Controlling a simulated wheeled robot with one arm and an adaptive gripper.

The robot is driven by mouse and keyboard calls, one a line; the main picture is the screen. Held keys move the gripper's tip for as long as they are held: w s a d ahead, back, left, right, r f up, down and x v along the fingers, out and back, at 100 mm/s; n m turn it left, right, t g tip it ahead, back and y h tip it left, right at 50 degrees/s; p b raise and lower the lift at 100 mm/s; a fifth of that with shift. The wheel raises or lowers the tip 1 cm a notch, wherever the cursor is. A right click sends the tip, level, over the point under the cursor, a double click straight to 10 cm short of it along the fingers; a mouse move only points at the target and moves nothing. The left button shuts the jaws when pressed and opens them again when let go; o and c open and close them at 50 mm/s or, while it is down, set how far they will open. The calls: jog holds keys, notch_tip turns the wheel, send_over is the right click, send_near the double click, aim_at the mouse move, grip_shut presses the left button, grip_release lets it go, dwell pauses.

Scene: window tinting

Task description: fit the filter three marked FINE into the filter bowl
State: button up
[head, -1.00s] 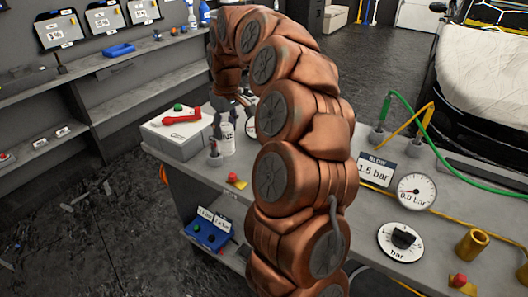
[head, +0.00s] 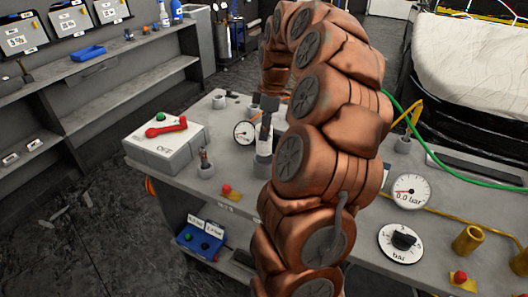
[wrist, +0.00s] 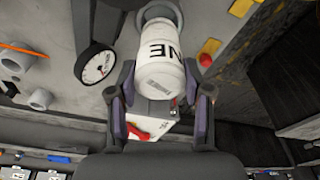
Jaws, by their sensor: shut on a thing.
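The white filter (wrist: 163,55) shows the dark letters "NE" in the wrist view; the rest of its marking is hidden. My gripper (wrist: 160,72) is shut on it, a finger on each side. In the head view the filter (head: 265,132) looks upright below my gripper (head: 269,103), partly covered by my arm. A grey cup (head: 263,167), which seems to be the filter bowl, stands directly under it. The filter's lower end is at the cup's mouth; I cannot tell how far inside it is.
A round gauge (head: 244,133) stands close to the filter's left. A grey holder (head: 205,168) with a small part and a white box (head: 166,142) with a red handle are further left. A red button (head: 226,189) is at the bench's front edge. My arm hides the bench behind it.

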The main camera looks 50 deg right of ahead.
aim_at(265, 146)
jog(key=shift+f+b, duration=0.4)
jog(key=shift+f, duration=3.05)
jog(key=shift+f, duration=0.15)
jog(key=o, duration=0.9)
jog(key=shift+s+d+r+b, duration=0.2)
jog(key=shift+r+b, duration=0.3)
jog(key=shift+r, duration=1.55)
jog(key=shift+s+d+r+b, duration=0.2)
jog(key=shift+r+b, duration=0.3)
jog(key=shift+r, duration=1.5)
jog(key=shift+s+d+r+b, duration=0.2)
jog(key=shift+r+b, duration=0.3)
jog(key=shift+r, duration=1.55)
jog(key=shift+a, duration=0.1)
